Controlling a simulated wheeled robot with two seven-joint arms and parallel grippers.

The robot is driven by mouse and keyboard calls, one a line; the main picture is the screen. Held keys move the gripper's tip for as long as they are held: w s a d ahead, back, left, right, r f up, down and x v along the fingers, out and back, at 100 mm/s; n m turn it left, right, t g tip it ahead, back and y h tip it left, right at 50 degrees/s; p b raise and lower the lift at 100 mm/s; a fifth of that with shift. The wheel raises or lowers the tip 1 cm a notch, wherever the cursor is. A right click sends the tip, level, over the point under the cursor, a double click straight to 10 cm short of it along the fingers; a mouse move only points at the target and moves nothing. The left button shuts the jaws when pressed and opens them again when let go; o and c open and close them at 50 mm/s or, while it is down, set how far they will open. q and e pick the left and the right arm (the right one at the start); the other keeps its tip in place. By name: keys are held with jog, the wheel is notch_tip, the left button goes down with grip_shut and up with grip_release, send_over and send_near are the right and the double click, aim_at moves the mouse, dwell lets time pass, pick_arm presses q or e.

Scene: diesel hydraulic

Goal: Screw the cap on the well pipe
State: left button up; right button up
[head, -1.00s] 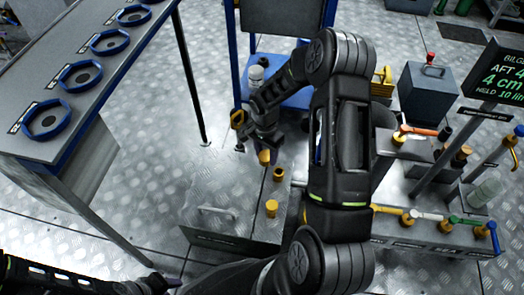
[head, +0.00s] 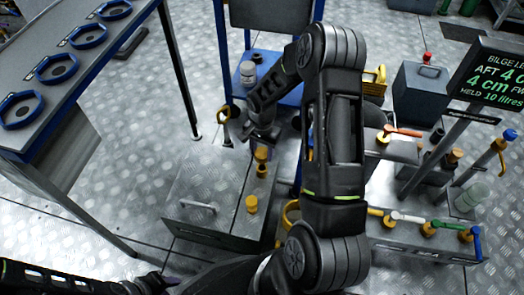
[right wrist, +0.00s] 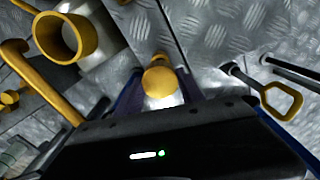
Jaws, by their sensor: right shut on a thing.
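A small yellow cap (head: 261,154) is between the fingers of my right gripper (head: 262,141), just above the metal box in the head view. In the right wrist view the yellow piece (right wrist: 160,80) sits between the fingers of my right gripper (right wrist: 163,92). A short yellow pipe stub (head: 261,171) stands on the box directly under the cap; I cannot tell whether they touch. Another yellow stub (head: 251,204) stands nearer the box's front edge. My left gripper (head: 165,284) is at the bottom left edge, dark and far from the box; its fingers are unclear.
The metal box (head: 205,185) has a handle on its top. A wide yellow ring opening (right wrist: 65,38) shows left in the wrist view.

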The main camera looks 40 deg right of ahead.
jog(key=b, duration=0.4)
send_over(262, 165)
jog(key=s, duration=0.1)
jog(key=shift+a+f, duration=0.25)
jog(key=shift+f, duration=1.05)
jog(key=shift+a+f, duration=0.2)
jog(key=shift+f, duration=1.1)
jog(key=shift+f+b, duration=1.45)
jog(key=shift+f, duration=0.3)
